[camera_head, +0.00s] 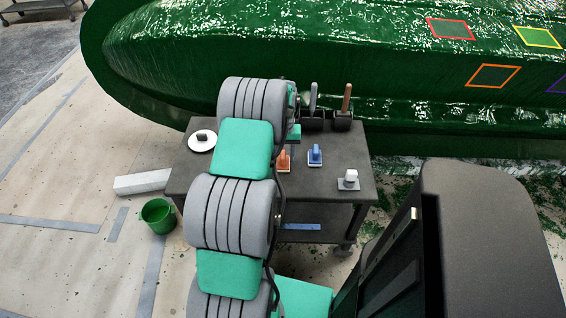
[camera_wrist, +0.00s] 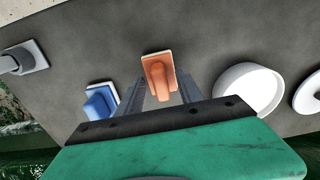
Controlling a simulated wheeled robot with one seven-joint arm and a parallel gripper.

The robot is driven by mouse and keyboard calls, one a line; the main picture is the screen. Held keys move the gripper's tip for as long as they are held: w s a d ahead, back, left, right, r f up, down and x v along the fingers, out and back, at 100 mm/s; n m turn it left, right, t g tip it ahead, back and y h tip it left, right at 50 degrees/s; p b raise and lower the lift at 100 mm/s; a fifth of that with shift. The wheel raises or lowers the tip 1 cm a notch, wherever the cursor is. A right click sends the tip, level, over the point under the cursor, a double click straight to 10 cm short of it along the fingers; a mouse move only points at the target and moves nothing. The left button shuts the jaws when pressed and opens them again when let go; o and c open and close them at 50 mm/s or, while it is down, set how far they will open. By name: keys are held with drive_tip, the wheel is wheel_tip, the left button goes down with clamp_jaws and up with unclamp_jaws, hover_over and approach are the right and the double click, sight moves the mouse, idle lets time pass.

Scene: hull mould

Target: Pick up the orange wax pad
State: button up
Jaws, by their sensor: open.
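The orange wax pad (camera_head: 284,160) lies on the dark trolley top (camera_head: 335,165), left of a blue pad (camera_head: 315,155). In the wrist view the orange pad (camera_wrist: 158,75) has a raised orange grip on a pale-edged base. My gripper (camera_wrist: 162,82) is open, its two fingers to the left and right of the pad in the picture. Nothing is held between them. Whether the fingers touch the pad or hang above it cannot be told. In the head view my arm hides most of the gripper.
The blue pad (camera_wrist: 101,101) is close to the left finger, and a white bowl (camera_wrist: 249,88) is to the right. A white-grey pad (camera_head: 349,181) sits at the trolley's right. A white disc (camera_head: 201,147) lies left. The green hull mould (camera_head: 400,60) stands behind.

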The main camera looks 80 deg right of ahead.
drive_tip(key=shift+r, duration=0.1)
clamp_jaws()
idle(0.3)
